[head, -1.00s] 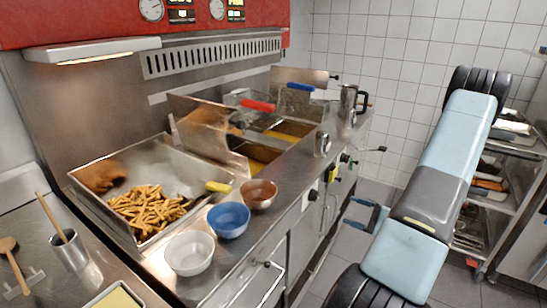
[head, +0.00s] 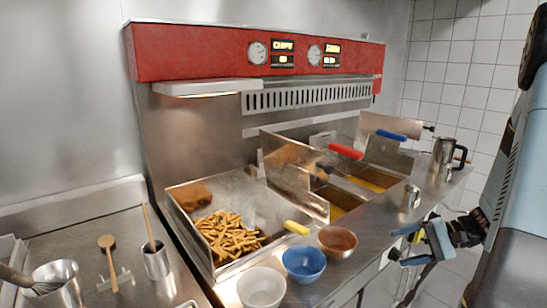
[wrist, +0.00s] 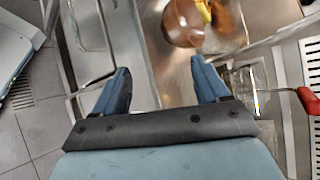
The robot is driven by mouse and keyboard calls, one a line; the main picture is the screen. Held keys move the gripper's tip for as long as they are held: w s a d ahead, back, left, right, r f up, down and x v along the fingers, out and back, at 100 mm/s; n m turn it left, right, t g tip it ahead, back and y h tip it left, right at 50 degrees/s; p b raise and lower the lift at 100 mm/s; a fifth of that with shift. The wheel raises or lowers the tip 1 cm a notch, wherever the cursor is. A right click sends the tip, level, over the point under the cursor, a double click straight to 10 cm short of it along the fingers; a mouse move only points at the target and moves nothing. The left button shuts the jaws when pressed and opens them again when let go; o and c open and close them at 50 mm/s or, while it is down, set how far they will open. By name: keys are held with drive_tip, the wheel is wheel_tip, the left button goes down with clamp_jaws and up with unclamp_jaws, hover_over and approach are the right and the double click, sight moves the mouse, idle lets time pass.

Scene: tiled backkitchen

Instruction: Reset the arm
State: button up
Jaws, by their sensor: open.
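My gripper (head: 420,242) is at the right in the head view, in front of the fryer counter. In the wrist view my gripper (wrist: 158,80) shows two blue fingers spread wide apart with nothing between them. It is open and empty. My arm comes in from the right edge of the head view, and part of it is cut off by the frame.
A fry station (head: 183,191) holds fries. Bowls in white (head: 262,288), blue (head: 303,264) and copper (head: 338,242) stand along the counter edge. Fryer baskets have red (head: 346,151) and blue (head: 391,135) handles. A steel jug (head: 443,158) stands at the back right.

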drive_tip(key=s+a+r+n+t+h, duration=0.1)
drive_tip(key=s+a+r+n+h, duration=0.1)
drive_tip(key=r, duration=0.5)
drive_tip(key=s+a+r+n+h, duration=0.3)
drive_tip(key=s+a+r+h, duration=0.2)
drive_tip(key=s, duration=0.3)
drive_tip(key=s+a+r+n+t+h, duration=0.1)
drive_tip(key=s+a+r+h, duration=0.3)
drive_tip(key=r, duration=0.4)
drive_tip(key=shift+s+a+r+n+t+h, duration=0.3)
drive_tip(key=shift+s+n+h, duration=0.2)
drive_tip(key=shift+n+h, duration=0.3)
drive_tip(key=shift+d, duration=0.1)
